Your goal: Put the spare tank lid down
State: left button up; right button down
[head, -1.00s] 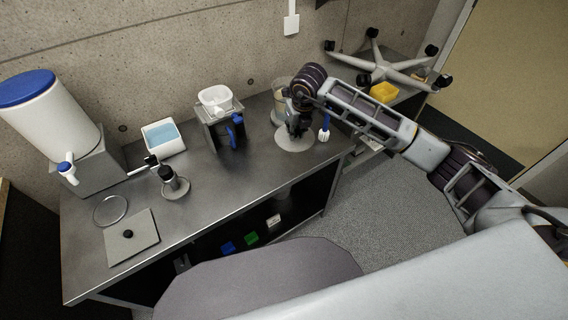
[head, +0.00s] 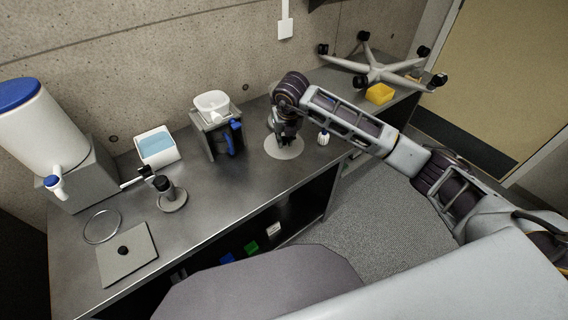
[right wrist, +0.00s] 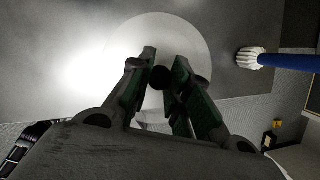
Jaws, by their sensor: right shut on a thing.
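The spare tank lid is a pale round disc (head: 284,148) with a dark knob, at the right part of the steel bench. My right gripper (head: 287,136) is above it, shut on its knob. In the right wrist view the lid (right wrist: 190,32) spreads beyond the fingertips (right wrist: 160,72), with the dark knob between them. The lid looks flat and low over the bench top; I cannot tell whether it touches. The gripper hides part of the lid in both views. My left gripper is not in view.
A brush (head: 323,138) is close right of the lid; its blue handle shows in the wrist view (right wrist: 290,62). Further left on the steel bench (head: 215,185) are a square knobbed plate (head: 128,258), ring, water tub (head: 157,146) and white tank (head: 40,130).

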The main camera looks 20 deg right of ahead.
aim_at(285, 146)
jog(key=shift+f, duration=3.05)
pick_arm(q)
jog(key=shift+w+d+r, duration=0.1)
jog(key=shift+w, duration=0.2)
pick_arm(e)
jog(key=shift+f, duration=1.9)
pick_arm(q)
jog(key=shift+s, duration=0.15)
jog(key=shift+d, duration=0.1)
pick_arm(e)
jog(key=c, duration=1.3)
grip_release()
jog(key=shift+f, duration=0.1)
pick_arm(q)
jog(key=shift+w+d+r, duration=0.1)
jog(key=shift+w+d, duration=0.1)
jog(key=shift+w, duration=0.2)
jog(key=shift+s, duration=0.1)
